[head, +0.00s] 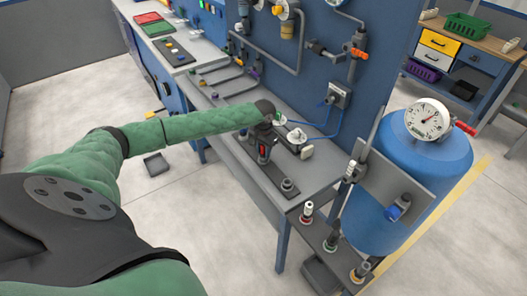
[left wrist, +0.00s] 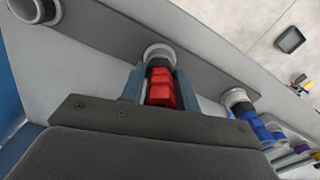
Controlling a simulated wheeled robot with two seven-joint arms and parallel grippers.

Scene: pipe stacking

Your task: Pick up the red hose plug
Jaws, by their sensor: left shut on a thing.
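The red hose plug (left wrist: 160,88) has a red ribbed body and a black collar. In the left wrist view it lies between the two fingers of my left gripper (left wrist: 160,86), which is shut on it. Its far end meets a pale ring on a dark strip (left wrist: 105,30); I cannot tell if it is still seated there. In the head view my left gripper (head: 264,147) is over the grey bench, with a bit of the red plug (head: 264,152) showing at it. My right gripper is not in view.
An empty ring fitting (head: 288,185) stands on the strip in front. A blue plug (left wrist: 256,127) is beside the red one. A blue tank (head: 425,165) with a gauge stands at the right. A lower shelf (head: 325,240) holds several fittings. A blue panel rises behind the bench.

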